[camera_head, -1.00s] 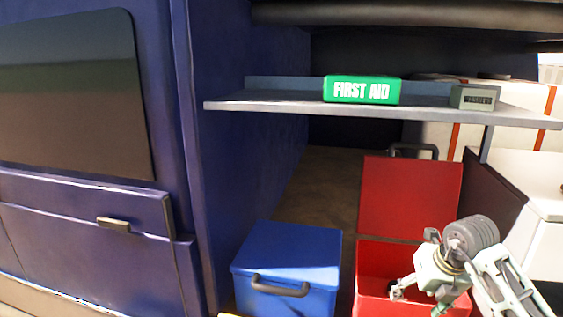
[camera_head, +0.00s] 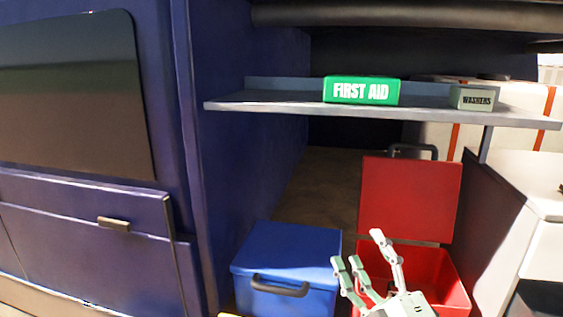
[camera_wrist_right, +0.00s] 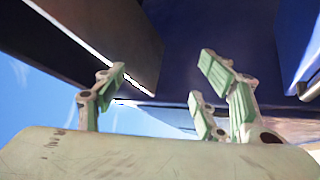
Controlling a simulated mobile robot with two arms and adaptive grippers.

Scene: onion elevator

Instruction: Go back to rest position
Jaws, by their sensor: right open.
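My right gripper (camera_head: 366,262) is at the bottom of the head view, in front of the red box and beside the blue box. Its fingers are spread and hold nothing. They also show spread and empty in the right wrist view (camera_wrist_right: 165,95), with dark blue panels beyond them. My left gripper is in neither view. The red box (camera_head: 450,285) stands with its lid raised. My gripper hides part of its front and opening.
A closed blue box (camera_head: 285,255) with a dark handle stands left of the red box. Above, a grey shelf (camera_head: 270,104) carries a green first aid box (camera_head: 361,90) and a small grey-green box (camera_head: 474,97). A blue cabinet wall (camera_head: 225,150) stands at left.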

